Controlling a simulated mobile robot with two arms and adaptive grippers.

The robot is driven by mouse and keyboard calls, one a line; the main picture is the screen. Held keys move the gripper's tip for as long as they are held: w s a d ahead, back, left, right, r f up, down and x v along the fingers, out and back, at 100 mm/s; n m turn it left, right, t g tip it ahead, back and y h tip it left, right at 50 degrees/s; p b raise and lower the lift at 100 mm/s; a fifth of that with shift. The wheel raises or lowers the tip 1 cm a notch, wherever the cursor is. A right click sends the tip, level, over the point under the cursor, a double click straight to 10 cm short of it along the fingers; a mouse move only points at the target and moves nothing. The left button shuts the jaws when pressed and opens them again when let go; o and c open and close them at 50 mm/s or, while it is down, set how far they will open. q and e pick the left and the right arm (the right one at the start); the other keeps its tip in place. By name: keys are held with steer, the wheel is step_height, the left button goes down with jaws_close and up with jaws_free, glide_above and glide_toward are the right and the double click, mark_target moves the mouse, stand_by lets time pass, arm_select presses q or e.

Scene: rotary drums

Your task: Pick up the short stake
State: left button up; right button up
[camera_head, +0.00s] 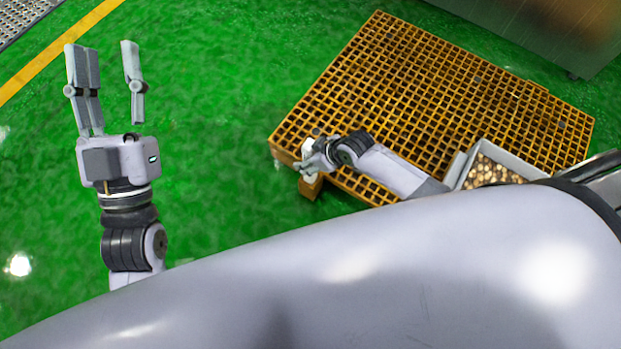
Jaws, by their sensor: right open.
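My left gripper (104,48) is raised on the left over the green floor. Its fingers are spread apart with nothing between them. My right gripper (308,160) is small in the picture, at the left corner of the yellow grated platform, and is open. Its fingers are partly hidden by its own wrist. I cannot make out a short stake for certain. A pale grey box (516,160) on the platform holds many small round brown and cream pieces (485,172). Its near side is hidden behind my own arm.
The yellow grated platform (410,85) is mostly bare behind my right arm. A brown metal cabinet (560,25) stands at the top right. The green floor (220,70) is clear between the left gripper and the platform. A yellow line (55,48) crosses the top left.

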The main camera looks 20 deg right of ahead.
steer(key=shift+c, duration=0.3)
jaws_close()
stand_by(0.4)
stand_by(0.3)
